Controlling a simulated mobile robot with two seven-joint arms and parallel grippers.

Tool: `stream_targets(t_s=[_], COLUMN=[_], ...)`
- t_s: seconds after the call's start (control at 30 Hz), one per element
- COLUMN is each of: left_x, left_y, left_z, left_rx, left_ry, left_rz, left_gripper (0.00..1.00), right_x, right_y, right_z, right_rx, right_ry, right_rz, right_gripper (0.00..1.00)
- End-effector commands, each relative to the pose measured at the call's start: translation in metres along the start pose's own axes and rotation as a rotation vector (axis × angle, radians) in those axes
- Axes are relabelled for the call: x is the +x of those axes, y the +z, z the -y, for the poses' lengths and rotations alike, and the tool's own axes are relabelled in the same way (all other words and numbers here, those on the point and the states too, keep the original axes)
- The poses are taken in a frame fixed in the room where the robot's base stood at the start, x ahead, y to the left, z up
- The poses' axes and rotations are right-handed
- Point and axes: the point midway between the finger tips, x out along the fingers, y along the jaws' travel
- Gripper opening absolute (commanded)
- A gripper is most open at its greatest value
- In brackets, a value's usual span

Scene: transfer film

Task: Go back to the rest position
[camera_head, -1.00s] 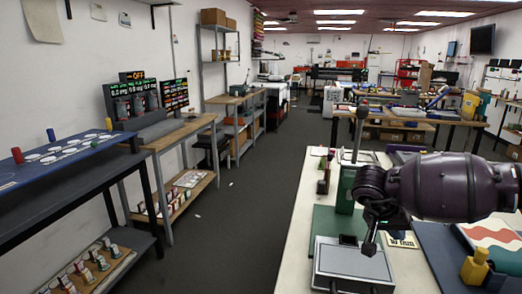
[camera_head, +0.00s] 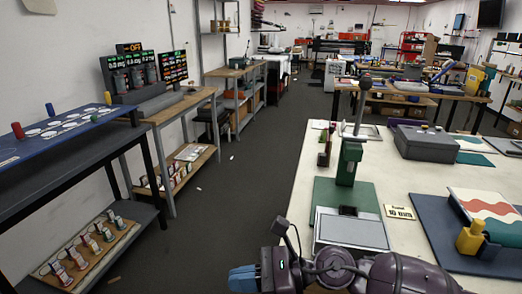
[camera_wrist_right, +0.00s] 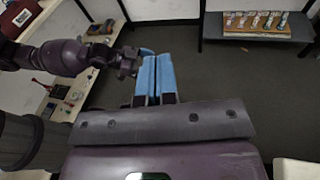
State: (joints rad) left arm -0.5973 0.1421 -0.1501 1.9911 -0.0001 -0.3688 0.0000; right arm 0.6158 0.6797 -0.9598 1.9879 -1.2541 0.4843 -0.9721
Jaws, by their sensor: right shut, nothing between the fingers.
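My right gripper (camera_head: 243,279) shows at the bottom edge of the head view, pointing left over the grey floor, clear of the table's left edge. Its two blue fingers lie together with nothing between them. They also show side by side and shut in the right wrist view (camera_wrist_right: 154,80). My purple right arm comes in from the bottom right, in front of the table's near part, and hides some of it.
A white table (camera_head: 385,185) at right bears a green press (camera_head: 350,163), a grey case (camera_head: 425,144) and a yellow item (camera_head: 472,236). At left stand a dark shelf bench (camera_head: 75,160) and a wooden bench (camera_head: 185,110).

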Motion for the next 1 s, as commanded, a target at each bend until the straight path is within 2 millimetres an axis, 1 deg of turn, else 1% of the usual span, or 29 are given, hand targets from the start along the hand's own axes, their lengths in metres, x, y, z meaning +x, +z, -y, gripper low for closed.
stream_targets(t_s=[0.03,0.07,0.1,0.17,0.2,0.27,0.3,0.37,0.43,0.57,0.6,0.67,0.7,0.77,0.8,0.87,0.9,0.93,0.97,1.0], left_x=[-0.001,-0.001,-0.002,-0.002,-0.003,-0.003,-0.003,-0.003,-0.003,-0.003,-0.003,-0.002,-0.002,-0.001,-0.001,-0.001,0.0,0.0,0.0,0.0], left_y=[0.001,0.002,0.003,0.004,0.005,0.005,0.006,0.006,0.006,0.005,0.004,0.004,0.003,0.003,0.002,0.001,0.001,0.001,0.0,0.0], left_z=[0.0,0.0,0.0,0.0,0.0,0.001,0.001,0.001,0.001,0.001,0.001,0.0,0.0,0.0,0.0,0.0,0.0,0.0,0.0,0.0], left_rx=[0.0,0.0,-0.001,-0.001,-0.001,-0.001,-0.001,-0.001,-0.001,-0.001,-0.001,-0.001,0.0,0.0,0.0,0.0,0.0,0.0,0.001,0.001], left_ry=[0.0,-0.001,-0.001,-0.001,-0.001,-0.002,-0.002,-0.002,-0.002,-0.002,-0.001,-0.001,-0.001,-0.001,-0.001,0.0,0.0,0.0,0.0,0.0], left_rz=[0.002,0.003,0.005,0.008,0.009,0.011,0.011,0.011,0.011,0.01,0.009,0.008,0.007,0.005,0.004,0.003,0.002,0.001,0.001,0.0], left_gripper=[0.9,0.9,0.9,0.9,0.9,0.9,0.9,0.9,0.9,0.9,0.9,0.9,0.9,0.9,0.9,0.9,0.9,0.9,0.9,0.9], right_x=[0.001,-0.001,-0.004,-0.013,-0.021,-0.036,-0.048,-0.067,-0.091,-0.139,-0.154,-0.175,-0.188,-0.207,-0.218,-0.234,-0.243,-0.248,-0.253,-0.258], right_y=[0.013,0.021,0.031,0.043,0.049,0.054,0.055,0.052,0.043,0.012,-0.001,-0.023,-0.038,-0.062,-0.079,-0.104,-0.118,-0.129,-0.138,-0.148], right_z=[-0.002,0.0,0.003,0.01,0.015,0.023,0.029,0.036,0.044,0.05,0.049,0.043,0.038,0.026,0.016,-0.002,-0.016,-0.027,-0.037,-0.049], right_rx=[0.107,0.175,0.266,0.407,0.502,0.646,0.744,0.89,1.06,1.374,1.468,1.608,1.699,1.832,1.918,2.042,2.117,2.17,-2.123,-2.054], right_ry=[-0.053,-0.088,-0.134,-0.203,-0.249,-0.318,-0.364,-0.432,-0.515,-0.669,-0.717,-0.791,-0.841,-0.918,-0.971,-1.053,-1.108,-1.148,1.135,1.112], right_rz=[0.112,0.178,0.267,0.397,0.482,0.609,0.692,0.816,0.959,1.22,1.3,1.421,1.5,1.62,1.699,1.819,1.896,1.95,-1.914,-1.86], right_gripper=[0.0,0.0,0.0,0.0,0.0,0.0,0.0,0.0,0.0,0.0,0.0,0.0,0.0,0.0,0.0,0.0,0.0,0.0,0.0,0.0])
